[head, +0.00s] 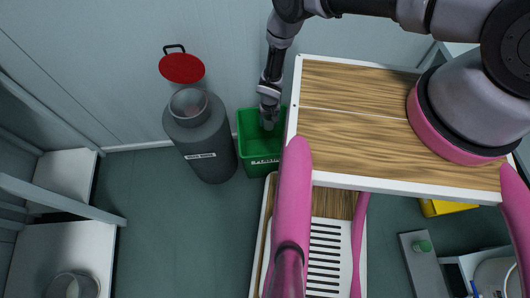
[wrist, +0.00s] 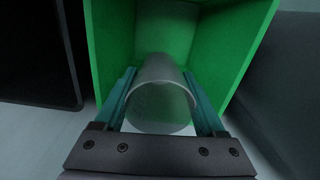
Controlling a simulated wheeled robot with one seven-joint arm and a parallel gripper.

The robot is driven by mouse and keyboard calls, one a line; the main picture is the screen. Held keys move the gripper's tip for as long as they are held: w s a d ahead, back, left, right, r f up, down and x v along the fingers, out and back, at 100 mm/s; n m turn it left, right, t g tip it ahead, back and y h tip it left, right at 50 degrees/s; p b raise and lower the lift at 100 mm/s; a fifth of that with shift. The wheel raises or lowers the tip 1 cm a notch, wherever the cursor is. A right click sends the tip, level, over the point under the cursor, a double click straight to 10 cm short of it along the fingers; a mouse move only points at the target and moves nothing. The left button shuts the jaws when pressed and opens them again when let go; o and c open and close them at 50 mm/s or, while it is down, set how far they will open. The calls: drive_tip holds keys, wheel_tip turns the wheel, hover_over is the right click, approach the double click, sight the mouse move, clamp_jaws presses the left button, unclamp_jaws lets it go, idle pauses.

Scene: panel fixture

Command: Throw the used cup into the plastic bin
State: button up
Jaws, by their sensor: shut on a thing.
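My gripper (head: 269,112) hangs over the green bin (head: 262,158) at the right of the grey bin. In the wrist view, the two teal fingers (wrist: 163,98) are shut on a pale, translucent cup (wrist: 160,105), one finger on each side. The cup (head: 268,124) shows only small in the head view, at the green bin's opening. The green bin's inner walls (wrist: 120,30) fill the space beyond the cup in the wrist view. I cannot tell how far the cup is inside. The labels on both bins are too small to read surely.
A grey round bin (head: 205,150) with a raised red lid (head: 181,68) stands close on the left. A wood-topped table (head: 350,85) borders the green bin on the right. Floor (head: 165,220) is clear at the front left. Another clear container (head: 75,286) stands at lower left.

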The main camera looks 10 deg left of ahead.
drive_tip(key=shift+f, duration=0.3)
drive_tip(key=o, duration=1.4)
drive_tip(key=shift+r, duration=0.1)
wheel_tip(320, 180, up, 11)
drive_tip(key=shift+f, duration=0.2)
